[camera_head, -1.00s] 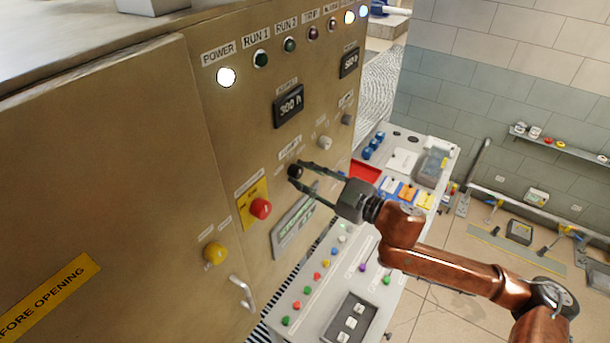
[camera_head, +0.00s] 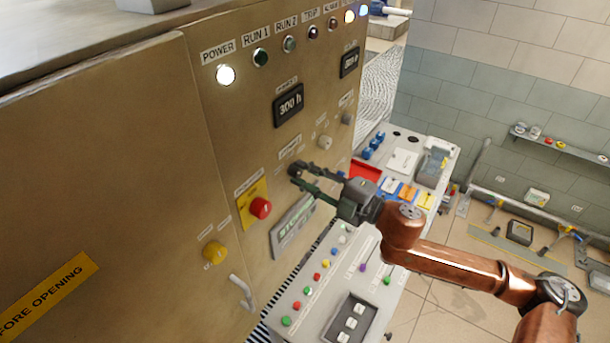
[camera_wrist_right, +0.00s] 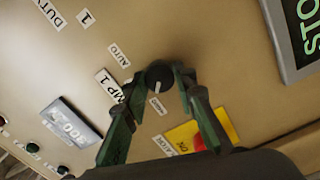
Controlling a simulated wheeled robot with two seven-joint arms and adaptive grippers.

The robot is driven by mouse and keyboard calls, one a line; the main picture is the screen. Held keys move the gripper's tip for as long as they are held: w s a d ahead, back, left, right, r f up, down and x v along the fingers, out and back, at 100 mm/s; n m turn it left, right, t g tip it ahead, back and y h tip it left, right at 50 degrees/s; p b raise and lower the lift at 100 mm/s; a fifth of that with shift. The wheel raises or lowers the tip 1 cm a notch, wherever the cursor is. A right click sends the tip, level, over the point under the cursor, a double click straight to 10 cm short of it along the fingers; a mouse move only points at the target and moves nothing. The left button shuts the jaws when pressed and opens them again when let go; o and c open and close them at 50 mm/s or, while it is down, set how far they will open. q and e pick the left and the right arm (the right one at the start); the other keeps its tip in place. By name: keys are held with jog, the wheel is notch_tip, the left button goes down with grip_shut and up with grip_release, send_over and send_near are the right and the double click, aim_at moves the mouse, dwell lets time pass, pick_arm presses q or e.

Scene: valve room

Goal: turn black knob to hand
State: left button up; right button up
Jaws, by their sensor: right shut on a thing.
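The black knob (camera_head: 294,168) is on the tan cabinet's front panel, partly hidden by my right gripper (camera_head: 297,174) in the head view. In the right wrist view, the round knob (camera_wrist_right: 158,73) sits between the fingertips of my right gripper (camera_wrist_right: 160,80), which is shut on it from both sides. A pale pointer mark on the knob faces down in that view, toward a small label (camera_wrist_right: 157,105). The AUTO label (camera_wrist_right: 118,55) is to the upper left of the knob. My left gripper is not in view.
A red button (camera_head: 261,208) on a yellow plate and a green-lettered display (camera_head: 292,225) are below the knob. A grey knob (camera_head: 325,142) is farther right on the panel. A sloped console (camera_head: 335,285) with coloured buttons stands beneath my right arm.

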jog(key=shift+f, duration=0.1)
dwell(0.3)
jog(key=o, duration=1.2)
jog(key=shift+c, duration=0.2)
jog(key=v, duration=1.2)
jog(key=shift+s, duration=0.1)
